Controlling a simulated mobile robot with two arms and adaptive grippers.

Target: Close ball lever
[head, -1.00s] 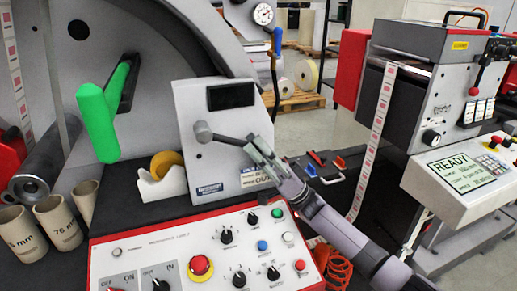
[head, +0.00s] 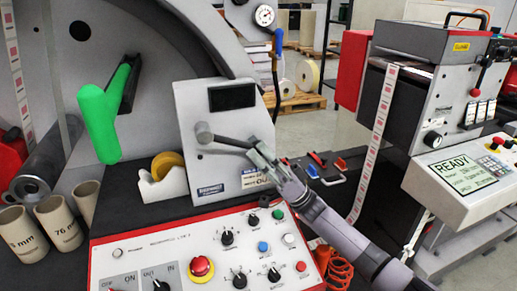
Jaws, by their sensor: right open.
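A lever with a grey ball knob (head: 204,133) sits on the slanted grey panel (head: 220,165). Its rod runs right and slightly down from the ball, to the fingers of my right gripper. My right gripper (head: 257,150) is open at the right edge of this panel, well to the right of the ball. Its fingers overlap the rod's right end in the picture; I cannot tell whether they touch it. My left gripper is not in view.
A green handle (head: 98,120) stands out at the left. A control box (head: 150,262) with buttons and knobs lies in front. Cardboard cores (head: 60,222) and a tape dispenser (head: 165,184) are at the left. Clamps (head: 325,165) lie behind my right arm. A printer (head: 440,75) stands right.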

